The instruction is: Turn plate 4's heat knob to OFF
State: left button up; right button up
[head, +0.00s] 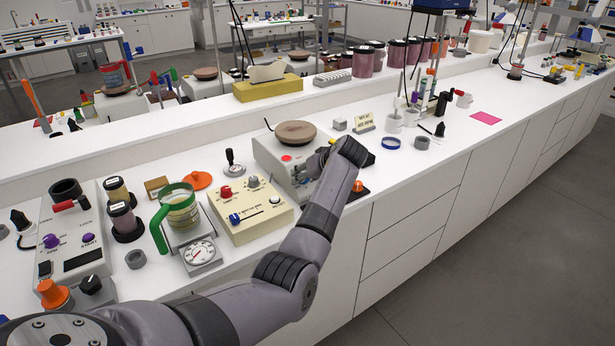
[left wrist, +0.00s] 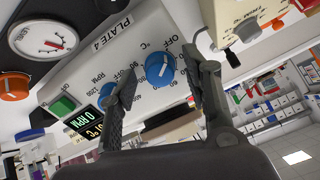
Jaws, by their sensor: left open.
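Plate 4 (head: 270,156) is a pale hot plate with a round brown top (head: 295,132), standing on the bench. The left wrist view shows its front panel (left wrist: 100,58), lettered PLATE 4, tilted in the picture. A blue knob (left wrist: 160,70) stands on it near the °C and OFF lettering; its exact setting is too small to tell. My left gripper (left wrist: 167,76) is open, with one finger on each side of this knob; I cannot tell whether they touch it. In the head view my left gripper (head: 316,165) is at the panel, largely hidden by my wrist. My right gripper is not in view.
A green button (left wrist: 63,106) and lit displays are on the panel. A cream box with red and blue knobs (head: 250,209) stands left of the plate. A sign (head: 364,122) and a blue ring (head: 390,143) lie to its right. The aisle in front is clear.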

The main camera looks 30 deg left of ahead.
pick_arm(q)
jog(key=v, duration=1.2)
